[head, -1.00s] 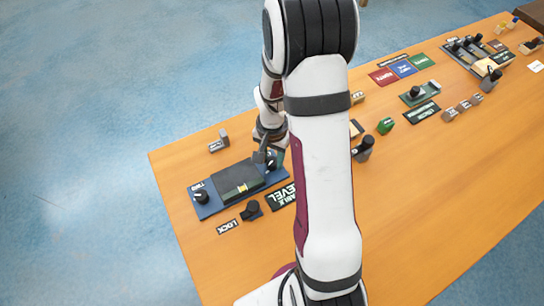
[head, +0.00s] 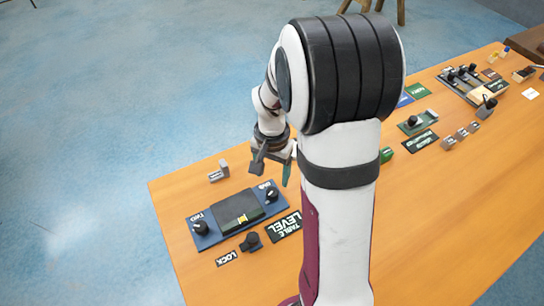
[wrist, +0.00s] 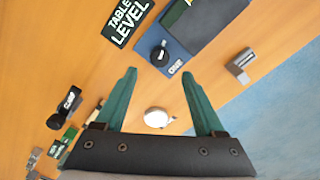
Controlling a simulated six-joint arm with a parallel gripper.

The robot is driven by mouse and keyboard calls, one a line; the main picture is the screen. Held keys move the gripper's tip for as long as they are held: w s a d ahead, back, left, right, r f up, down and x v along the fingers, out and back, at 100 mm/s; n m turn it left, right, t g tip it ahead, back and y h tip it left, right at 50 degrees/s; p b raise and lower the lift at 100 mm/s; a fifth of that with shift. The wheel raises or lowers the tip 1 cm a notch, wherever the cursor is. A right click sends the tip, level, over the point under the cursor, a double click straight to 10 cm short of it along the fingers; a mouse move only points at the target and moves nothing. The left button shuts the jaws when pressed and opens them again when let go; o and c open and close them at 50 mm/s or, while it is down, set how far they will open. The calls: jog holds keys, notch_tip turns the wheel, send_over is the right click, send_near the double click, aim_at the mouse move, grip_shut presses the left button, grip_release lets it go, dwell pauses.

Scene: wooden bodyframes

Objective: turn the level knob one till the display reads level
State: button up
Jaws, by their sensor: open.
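The level knob one (head: 271,195) is a black knob at the right end of a blue panel (head: 224,237). In the wrist view the knob (wrist: 159,56) shows beyond my fingertips, beside a white label. The dark display (head: 230,207) lies mid-panel with a small yellow mark; its reading is too small to make out. Knob two (head: 200,228) is at the panel's left end. My gripper (head: 272,172) is above and behind the panel's right end, apart from knob one. In the wrist view its green fingers (wrist: 158,72) are spread and empty.
A TABLE LEVEL sign (head: 285,227), a LOCK label (head: 226,258) and a black lock knob (head: 251,242) lie in front of the panel. A small grey piece (head: 219,172) stands behind it. Other controls are farther right. My arm hides part of the table.

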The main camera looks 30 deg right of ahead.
notch_tip(320, 180, up, 8)
jog(key=shift+r, duration=0.15)
jog(key=shift+s, duration=0.1)
